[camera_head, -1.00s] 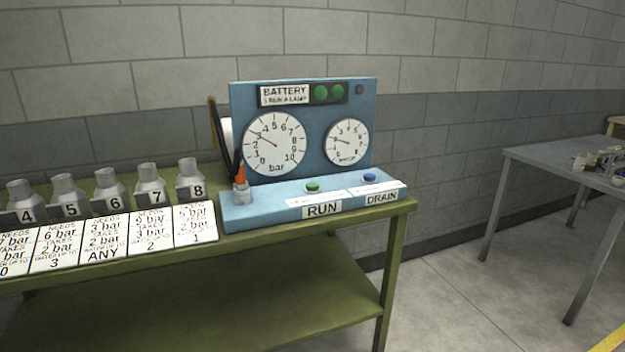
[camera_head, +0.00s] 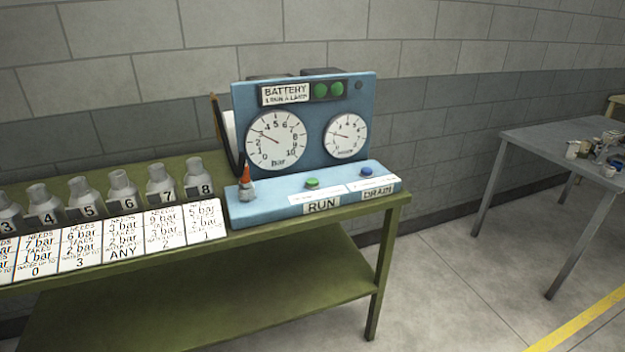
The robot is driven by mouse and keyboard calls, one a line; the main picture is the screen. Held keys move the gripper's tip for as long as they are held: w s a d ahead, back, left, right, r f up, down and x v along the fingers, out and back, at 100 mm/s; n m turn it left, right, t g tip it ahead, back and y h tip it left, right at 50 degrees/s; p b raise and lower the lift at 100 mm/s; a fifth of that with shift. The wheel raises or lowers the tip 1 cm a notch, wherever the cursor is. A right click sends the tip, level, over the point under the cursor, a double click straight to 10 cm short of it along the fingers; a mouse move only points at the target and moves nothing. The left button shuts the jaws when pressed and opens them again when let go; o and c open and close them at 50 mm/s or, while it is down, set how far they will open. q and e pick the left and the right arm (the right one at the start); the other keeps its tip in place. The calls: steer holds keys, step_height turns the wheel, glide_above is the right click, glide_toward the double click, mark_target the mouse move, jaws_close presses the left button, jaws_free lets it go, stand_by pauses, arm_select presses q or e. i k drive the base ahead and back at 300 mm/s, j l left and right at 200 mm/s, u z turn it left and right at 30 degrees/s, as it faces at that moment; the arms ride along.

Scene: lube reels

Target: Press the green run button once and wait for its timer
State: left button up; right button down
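The green run button (camera_head: 312,183) sits on the sloped front ledge of the blue machine (camera_head: 300,128), above the RUN label (camera_head: 321,206). The blue drain button (camera_head: 366,171) is to its right, above the DRAIN label (camera_head: 377,193). Neither gripper is in view.
The machine stands on the right end of a green bench (camera_head: 230,285). Several numbered grey bottles (camera_head: 122,187) and white cards (camera_head: 123,237) line the bench to the left. A grey table (camera_head: 545,150) with small items stands at right. Open floor lies between.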

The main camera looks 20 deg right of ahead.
mark_target(311, 182)
steer(key=i+z, duration=0.2)
steer(key=i, duration=0.35)
steer(key=i+z, duration=0.25)
steer(key=i, duration=0.3)
steer(key=i+j+z, duration=0.2)
steer(key=i, duration=0.35)
